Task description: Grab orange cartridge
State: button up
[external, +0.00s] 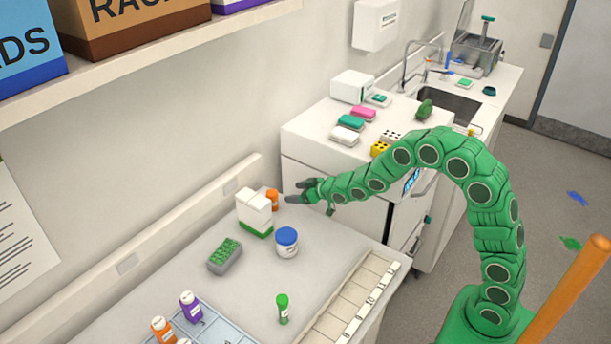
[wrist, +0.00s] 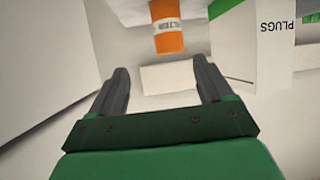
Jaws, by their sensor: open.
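The orange cartridge (external: 272,197) with a pale label stands at the back of the white counter, partly hidden behind the white box. It also shows in the wrist view (wrist: 166,40) at top centre, beyond my fingertips and roughly between their lines, with its top cut off by the frame. My gripper (external: 292,193) is right of the cartridge and close to it in the external view. In the wrist view my gripper (wrist: 163,76) has its two dark fingers spread with nothing between them.
The white box (external: 254,209) marked PLUGS stands beside the cartridge, at right in the wrist view (wrist: 270,60). A blue-lidded jar (external: 287,243), a green-topped rack (external: 225,257) and a green-capped vial (external: 282,308) stand nearer on the counter. The wall runs behind.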

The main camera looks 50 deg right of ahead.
aim_at(273, 193)
jog(key=shift+w+a+f+t+y, duration=0.1)
jog(key=shift+w+a+f+t, duration=0.1)
jog(key=shift+w, duration=0.25)
jog(key=shift+w+a+f+t+y, duration=0.1)
jog(key=shift+w+a+f+t, duration=0.1)
jog(key=shift+w, duration=0.25)
jog(key=shift+w+a+f+t+y, duration=0.1)
jog(key=shift+w+f+t, duration=0.1)
jog(key=shift+w, duration=0.25)
jog(key=shift+x, duration=2.1)
jog(key=shift+a+x, duration=0.15)
jog(key=shift+x, duration=0.7)
jog(key=shift+a+x, duration=0.2)
jog(key=shift+x, duration=0.7)
jog(key=shift+r, duration=0.15)
jog(key=shift+c, duration=0.3)
jog(key=c, duration=1)
jog(key=shift+c, duration=0.2)
jog(key=shift+r, duration=0.1)
